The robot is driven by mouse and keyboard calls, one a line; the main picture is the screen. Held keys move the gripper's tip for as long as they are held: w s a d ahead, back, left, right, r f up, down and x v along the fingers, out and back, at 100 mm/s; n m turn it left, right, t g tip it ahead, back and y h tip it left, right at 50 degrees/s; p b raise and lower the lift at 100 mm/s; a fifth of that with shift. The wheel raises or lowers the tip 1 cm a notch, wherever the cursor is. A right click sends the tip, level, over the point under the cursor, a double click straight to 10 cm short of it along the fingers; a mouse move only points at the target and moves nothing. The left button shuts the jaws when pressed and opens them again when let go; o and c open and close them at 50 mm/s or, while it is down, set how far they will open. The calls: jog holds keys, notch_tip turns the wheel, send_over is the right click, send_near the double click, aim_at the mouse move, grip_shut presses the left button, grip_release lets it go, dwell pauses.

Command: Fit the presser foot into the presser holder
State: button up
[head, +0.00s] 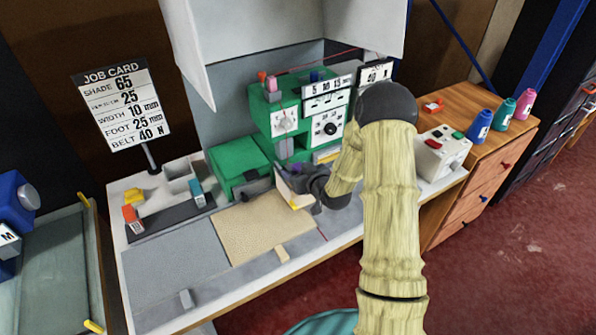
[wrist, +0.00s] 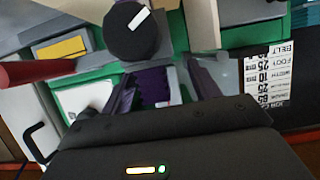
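My gripper (wrist: 158,92) is at the front of the green binding machine (head: 268,115), above the work table. In the wrist view its two dark fingers stand on either side of a purple block (wrist: 152,88), which looks like the presser foot held between them. In the head view my gripper (head: 310,188) and wrist hide most of this block. An orange foot-like block (head: 131,214) and a teal one (head: 196,189) stand on the dark strip at the left. The presser holder is not clearly visible; grey parts (head: 284,148) show under the machine head, close to my gripper.
A black round knob (wrist: 132,30) stands close beyond the fingers. A green box (head: 238,163) is left of my gripper. A tan rug piece (head: 262,225) lies in front. A control box (head: 443,152) and thread cones (head: 502,114) are right. The grey mat (head: 170,268) is mostly clear.

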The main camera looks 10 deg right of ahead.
jog(key=shift+d, duration=0.15)
jog(key=shift+s+d, duration=0.15)
jog(key=shift+s, duration=0.05)
jog(key=b+v, duration=0.1)
jog(key=v, duration=1)
jog(key=shift+s+r, duration=0.25)
jog(key=shift+s, duration=0.05)
